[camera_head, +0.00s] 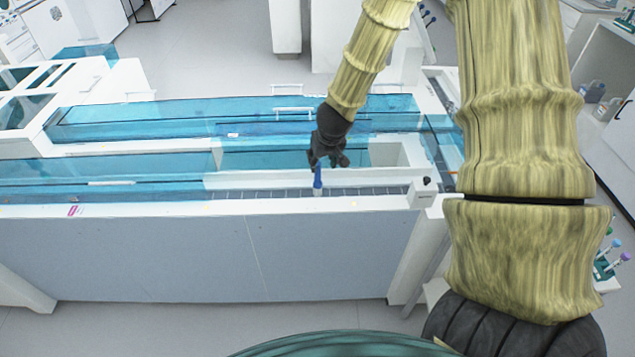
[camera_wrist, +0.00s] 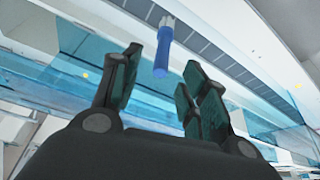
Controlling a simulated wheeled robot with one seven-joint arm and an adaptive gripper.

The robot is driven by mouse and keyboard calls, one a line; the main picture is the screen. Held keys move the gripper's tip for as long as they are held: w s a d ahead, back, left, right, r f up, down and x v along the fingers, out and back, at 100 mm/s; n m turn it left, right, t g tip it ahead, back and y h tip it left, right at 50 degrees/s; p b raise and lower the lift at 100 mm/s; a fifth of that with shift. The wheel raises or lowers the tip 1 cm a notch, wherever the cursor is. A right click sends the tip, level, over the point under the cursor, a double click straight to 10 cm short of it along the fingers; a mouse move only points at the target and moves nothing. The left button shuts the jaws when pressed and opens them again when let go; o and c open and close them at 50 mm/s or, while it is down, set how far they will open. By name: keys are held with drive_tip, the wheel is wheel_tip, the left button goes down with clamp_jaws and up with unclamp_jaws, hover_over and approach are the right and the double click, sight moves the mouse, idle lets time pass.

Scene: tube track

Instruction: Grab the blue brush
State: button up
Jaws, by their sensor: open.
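The blue brush (camera_head: 318,179) stands roughly upright at the tube track (camera_head: 265,193), near the front edge of the long white bench. In the wrist view the blue brush (camera_wrist: 163,52) shows a blue handle and a pale end, with the track (camera_wrist: 215,48) behind it. My gripper (camera_head: 327,163) is just above and beside the brush in the head view. In the wrist view my gripper (camera_wrist: 160,75) is open, with the brush handle seen between and beyond its dark fingers. I cannot tell whether any finger touches the brush.
Blue transparent covers (camera_head: 110,170) run along the bench beside the track. A small white box with a black knob (camera_head: 424,190) stands on the track's right end. Racks of coloured-cap tubes (camera_head: 610,258) are at the far right. The floor in front is clear.

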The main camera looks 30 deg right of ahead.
sight(319, 165)
drive_tip(key=shift+w+p+x, duration=0.15)
drive_tip(key=shift+p+x, duration=0.3)
drive_tip(key=shift+x, duration=1.45)
drive_tip(key=shift+w+p+x, duration=0.2)
drive_tip(key=shift+p+x, duration=0.2)
drive_tip(key=shift+x, duration=1.5)
drive_tip(key=shift+a+r, duration=0.1)
drive_tip(key=shift+r, duration=0.05)
clamp_jaws()
